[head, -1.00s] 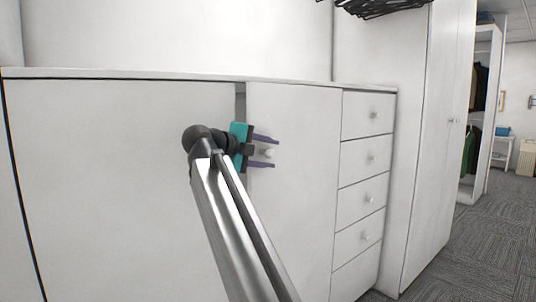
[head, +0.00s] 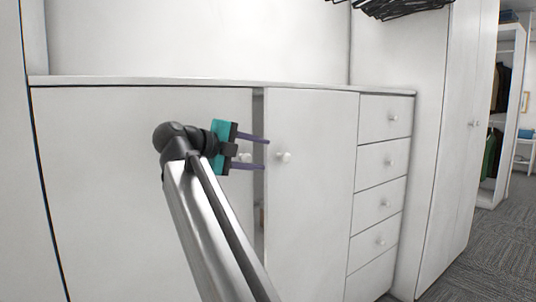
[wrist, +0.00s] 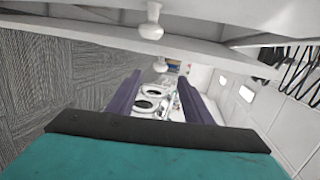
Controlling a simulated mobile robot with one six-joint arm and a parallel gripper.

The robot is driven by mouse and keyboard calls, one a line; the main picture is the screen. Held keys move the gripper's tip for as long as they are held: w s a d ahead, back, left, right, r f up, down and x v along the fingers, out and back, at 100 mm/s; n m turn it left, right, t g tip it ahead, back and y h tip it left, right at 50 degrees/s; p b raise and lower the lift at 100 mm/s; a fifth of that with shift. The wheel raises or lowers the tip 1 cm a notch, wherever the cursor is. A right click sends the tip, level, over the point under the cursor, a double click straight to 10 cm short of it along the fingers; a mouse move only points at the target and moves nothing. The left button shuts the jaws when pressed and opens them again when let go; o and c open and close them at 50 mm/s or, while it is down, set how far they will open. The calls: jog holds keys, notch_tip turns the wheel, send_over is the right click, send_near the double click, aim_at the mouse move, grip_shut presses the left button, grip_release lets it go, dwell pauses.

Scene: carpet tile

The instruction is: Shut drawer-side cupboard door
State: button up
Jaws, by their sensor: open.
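The drawer-side cupboard door (head: 310,200) is white and stands slightly ajar. A dark gap (head: 259,210) shows along its left edge, beside the left cupboard door (head: 100,190). Its round white knob (head: 284,157) is near that edge. The left door's knob (head: 245,157) shows between my fingers. My gripper (head: 267,154) is open and empty, its purple fingers pointing right across the gap, just left of the drawer-side door's knob. I cannot tell whether they touch the door. In the wrist view, my gripper (wrist: 159,78) shows two white knobs ahead, the nearer one (wrist: 152,28) at the top.
A column of white drawers (head: 383,160) stands right of the door. A tall white wardrobe (head: 445,140) is beyond it. Black hangers (head: 400,8) hang at the top. Grey carpet (head: 485,255) lies open at the right.

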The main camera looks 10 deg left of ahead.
jog(key=shift+v, duration=1.25)
